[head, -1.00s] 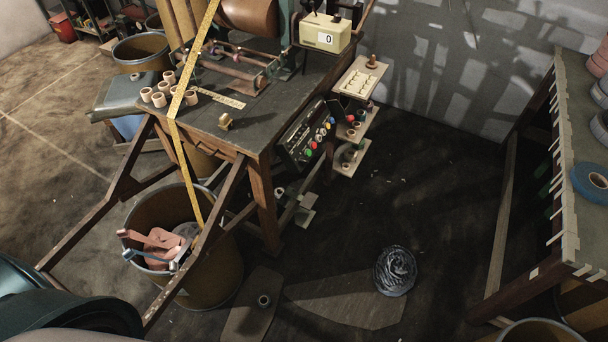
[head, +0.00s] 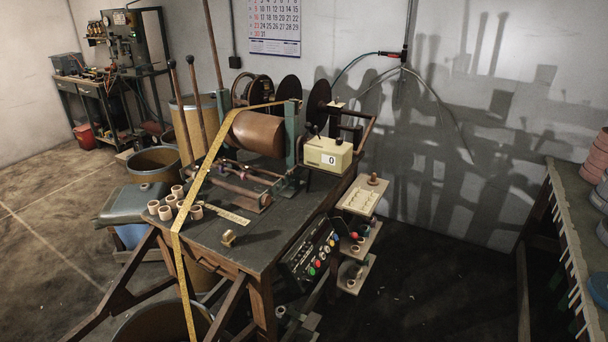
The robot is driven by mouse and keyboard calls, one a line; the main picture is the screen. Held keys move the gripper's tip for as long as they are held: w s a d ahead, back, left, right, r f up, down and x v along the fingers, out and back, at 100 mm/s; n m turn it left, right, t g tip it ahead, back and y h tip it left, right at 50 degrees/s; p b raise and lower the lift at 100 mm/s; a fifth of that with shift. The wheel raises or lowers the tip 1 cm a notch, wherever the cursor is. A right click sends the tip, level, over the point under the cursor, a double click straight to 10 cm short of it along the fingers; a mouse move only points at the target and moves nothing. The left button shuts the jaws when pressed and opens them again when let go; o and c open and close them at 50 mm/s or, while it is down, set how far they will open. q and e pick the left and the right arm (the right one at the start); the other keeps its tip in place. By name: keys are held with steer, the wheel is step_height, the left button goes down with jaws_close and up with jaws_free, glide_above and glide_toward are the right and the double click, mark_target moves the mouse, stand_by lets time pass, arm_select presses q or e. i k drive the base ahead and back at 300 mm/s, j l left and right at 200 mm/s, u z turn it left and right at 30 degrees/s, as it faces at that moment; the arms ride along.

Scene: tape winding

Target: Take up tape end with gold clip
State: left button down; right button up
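A long yellow tape (head: 207,166) runs in the head view from the top of the winding machine, past the brown roller (head: 258,134), down across the workbench (head: 262,255) and over its front edge. It hangs into the brown bin (head: 140,322) below, cut off by the frame. A small gold-coloured piece (head: 229,238) sits on the bench near its front edge, apart from the hanging tape; I cannot tell whether it is the gold clip. A short pale marked strip (head: 229,214) lies behind it. Neither of my grippers is in view.
Several pale spools (head: 167,212) stand left on the bench. A cream counter box (head: 328,155) reads 0. A button panel (head: 312,257) and small shelves (head: 361,200) are on the bench's right side. Another table (head: 575,225) stands far right, with open dark floor between.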

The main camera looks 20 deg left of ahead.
mark_target(228, 237)
steer(key=i+l+u, duration=0.45)
steer(key=i, duration=0.2)
steer(key=i+l+u, duration=0.45)
steer(key=l, duration=0.3)
steer(key=i+l+u, duration=0.15)
steer(key=l, duration=0.2)
steer(key=i+l+u, duration=0.2)
steer(key=l, duration=0.2)
steer(key=l+u, duration=0.15)
steer(key=l, duration=0.25)
steer(key=i+l+u, duration=0.15)
steer(key=l, duration=0.25)
